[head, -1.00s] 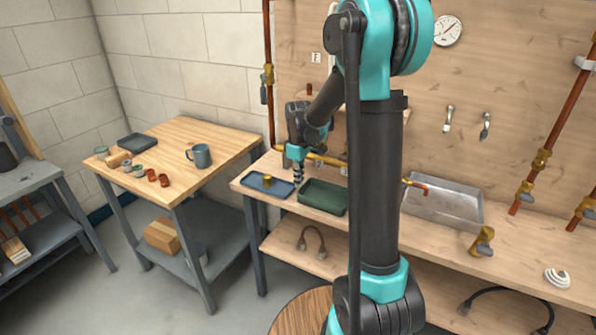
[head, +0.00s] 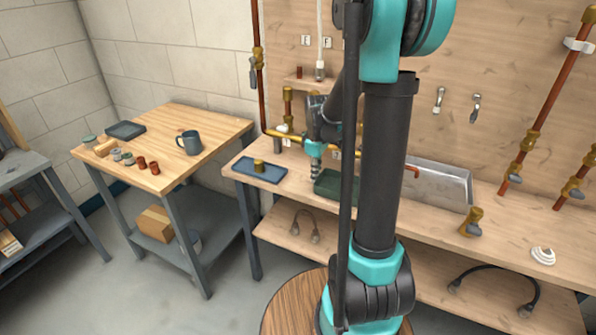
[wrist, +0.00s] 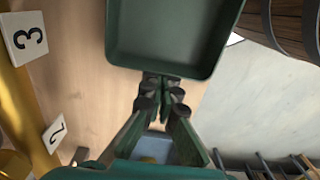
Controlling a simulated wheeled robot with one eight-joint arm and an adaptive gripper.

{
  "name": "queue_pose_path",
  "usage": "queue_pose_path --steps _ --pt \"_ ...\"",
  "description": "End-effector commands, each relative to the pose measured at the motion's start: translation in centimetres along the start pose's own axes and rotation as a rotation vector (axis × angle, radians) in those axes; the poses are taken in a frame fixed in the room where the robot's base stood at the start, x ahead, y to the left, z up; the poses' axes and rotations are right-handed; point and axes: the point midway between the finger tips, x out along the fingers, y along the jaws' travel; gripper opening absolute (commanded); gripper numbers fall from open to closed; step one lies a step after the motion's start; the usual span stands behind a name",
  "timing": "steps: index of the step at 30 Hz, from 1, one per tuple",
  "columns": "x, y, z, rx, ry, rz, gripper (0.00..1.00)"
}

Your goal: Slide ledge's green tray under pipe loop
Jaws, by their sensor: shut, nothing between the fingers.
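The dark green tray (head: 326,187) lies on the wooden bench top, partly hidden behind my arm. In the wrist view the green tray (wrist: 172,38) fills the top middle and looks empty. My gripper (head: 316,180) points down at the tray's left side. In the wrist view my gripper (wrist: 161,82) is shut and empty, its fingertips at the tray's near edge; I cannot tell if they touch. The brass pipe (head: 284,135) of the loop runs low along the back wall, partly hidden by my arm. It also shows in the wrist view (wrist: 28,115).
A metal basin (head: 440,186) stands on the right. Number cards 3 (wrist: 27,38) and 2 (wrist: 56,133) are beside the pipe. A side table (head: 215,130) holds a mug (head: 190,143).

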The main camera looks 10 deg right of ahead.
Motion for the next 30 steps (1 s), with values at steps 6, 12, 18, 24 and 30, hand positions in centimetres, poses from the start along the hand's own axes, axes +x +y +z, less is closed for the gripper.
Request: queue_pose_path --steps 6,12,18,24,30 --pt "0.0 0.0 3.6 0.002 0.0 0.0 0.0" --pt "0.0 0.0 4.1 0.0 0.0 0.0 0.0" --pt "0.0 0.0 4.1 0.0 0.0 0.0 0.0" --pt "0.0 0.0 4.0 0.0 0.0 0.0 0.0" --pt "0.0 0.0 2.7 -0.004 0.0 0.0 0.0"
